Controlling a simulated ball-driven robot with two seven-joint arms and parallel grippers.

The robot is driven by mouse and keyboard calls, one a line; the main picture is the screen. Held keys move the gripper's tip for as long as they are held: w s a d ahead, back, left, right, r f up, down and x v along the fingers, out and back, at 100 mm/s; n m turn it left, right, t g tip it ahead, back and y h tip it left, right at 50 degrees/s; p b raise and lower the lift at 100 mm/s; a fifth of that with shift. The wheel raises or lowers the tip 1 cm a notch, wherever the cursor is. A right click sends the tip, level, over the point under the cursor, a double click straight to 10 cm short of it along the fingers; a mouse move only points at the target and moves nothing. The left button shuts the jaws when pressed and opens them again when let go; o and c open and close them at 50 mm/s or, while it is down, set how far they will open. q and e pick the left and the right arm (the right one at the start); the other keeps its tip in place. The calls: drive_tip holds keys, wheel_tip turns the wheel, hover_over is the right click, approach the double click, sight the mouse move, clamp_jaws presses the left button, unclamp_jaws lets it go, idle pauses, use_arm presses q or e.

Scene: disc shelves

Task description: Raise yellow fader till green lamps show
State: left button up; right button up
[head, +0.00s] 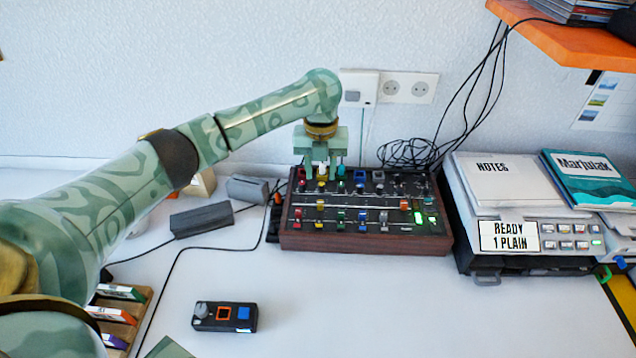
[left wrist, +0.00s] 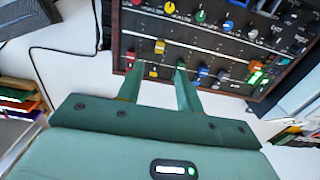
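The dark mixer with wooden sides (head: 300,242) lies on the white desk. Its yellow fader cap (head: 320,204) is in the fader row, above a smaller yellow button; the cap also shows in the left wrist view (left wrist: 160,46). Green lamps (head: 418,217) glow in a short column at the mixer's right; they also show in the left wrist view (left wrist: 256,76), below an orange cap (left wrist: 254,66). My left gripper (head: 321,174) is open and empty above the mixer's left part. In the left wrist view its fingers (left wrist: 158,74) point towards the yellow cap, apart from it.
A printer (head: 520,240) with a notes pad stands right of the mixer. Dark grey blocks (head: 202,219) lie to its left. A small controller box (head: 224,317) lies in front. Black cables run along the wall and desk. The desk's front middle is clear.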

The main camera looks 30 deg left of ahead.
use_arm(q)
wheel_tip(320, 180, up, 6)
drive_tip(key=p, duration=0.2)
drive_tip(key=shift+r, duration=0.15)
